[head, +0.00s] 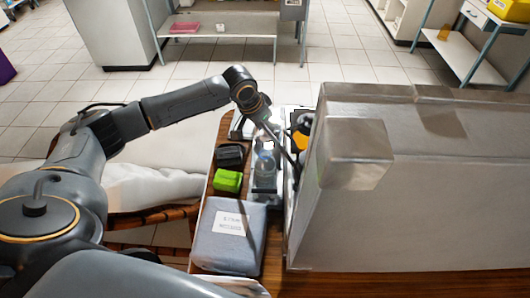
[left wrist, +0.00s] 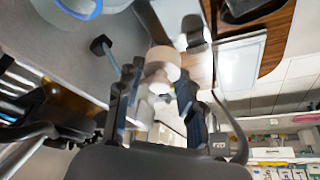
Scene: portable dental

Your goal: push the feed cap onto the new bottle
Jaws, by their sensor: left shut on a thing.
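A clear bluish bottle (head: 264,168) stands upright on the narrow wooden surface, just left of the large grey metal case. My left gripper (head: 266,118) reaches in from the left and is above and close to the bottle in the head view. In the left wrist view my left gripper (left wrist: 157,98) is shut on a pale cream rounded piece (left wrist: 161,66), which seems to be the feed cap. I cannot tell whether this piece touches the bottle. The bottle is not clearly made out in the wrist view. My right gripper is not in view.
The grey metal case (head: 400,200) blocks the right side. A green box (head: 228,180), a dark box (head: 231,156) and a grey labelled pack (head: 228,238) lie left and in front of the bottle. The floor beyond is mostly open.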

